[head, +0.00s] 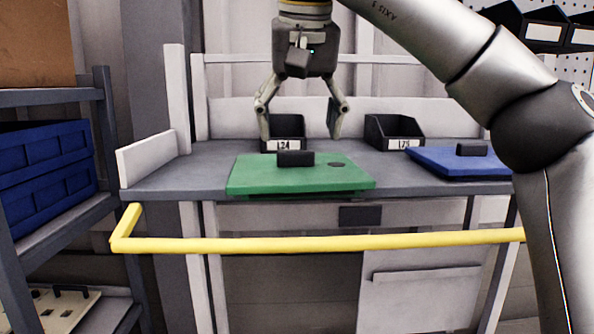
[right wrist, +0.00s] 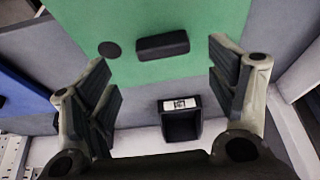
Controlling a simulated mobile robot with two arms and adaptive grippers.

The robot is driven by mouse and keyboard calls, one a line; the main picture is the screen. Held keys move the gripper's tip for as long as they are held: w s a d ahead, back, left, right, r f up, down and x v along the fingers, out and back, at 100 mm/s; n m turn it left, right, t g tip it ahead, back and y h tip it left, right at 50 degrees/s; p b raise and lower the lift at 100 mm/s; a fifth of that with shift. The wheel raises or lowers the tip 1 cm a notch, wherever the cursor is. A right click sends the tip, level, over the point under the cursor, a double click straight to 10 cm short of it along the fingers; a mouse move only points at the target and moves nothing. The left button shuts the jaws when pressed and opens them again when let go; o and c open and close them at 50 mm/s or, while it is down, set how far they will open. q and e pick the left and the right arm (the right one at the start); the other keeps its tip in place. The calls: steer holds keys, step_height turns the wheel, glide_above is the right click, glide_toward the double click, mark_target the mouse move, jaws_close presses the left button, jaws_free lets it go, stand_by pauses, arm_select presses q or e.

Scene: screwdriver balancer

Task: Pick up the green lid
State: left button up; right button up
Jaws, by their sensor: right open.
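The green lid (head: 256,178) lies flat on the grey workbench, near its front edge. It has a black block handle (head: 295,158) and a dark round spot at its right. My right gripper (head: 300,130) hangs above and a little behind the lid, pointing down, open and empty. In the right wrist view the lid (right wrist: 190,75) and its handle (right wrist: 162,45) show beyond the spread fingers (right wrist: 165,90), with a gap between fingers and handle. My left gripper is not in view.
A blue lid (head: 440,163) with a black handle lies on the bench (head: 160,182) at the right. Two black bins, one labelled 124 (head: 283,133) and another (head: 393,132), stand behind. A yellow rail (head: 320,244) runs along the front. Blue crates (head: 45,175) sit on a shelf at left.

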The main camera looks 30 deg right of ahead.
mark_target(296, 151)
steer(key=x, duration=0.3)
steer(key=shift+a+f, duration=0.2)
steer(key=shift+a, duration=0.05)
steer(key=shift+w+d+f, duration=0.25)
steer(key=shift+w+f, duration=0.1)
steer(key=shift+f, duration=0.1)
steer(key=shift+s+a+r, duration=0.1)
steer(key=shift+s, duration=0.1)
steer(key=c, duration=1.3)
steer(key=shift+o, duration=0.2)
steer(key=shift+r, duration=0.1)
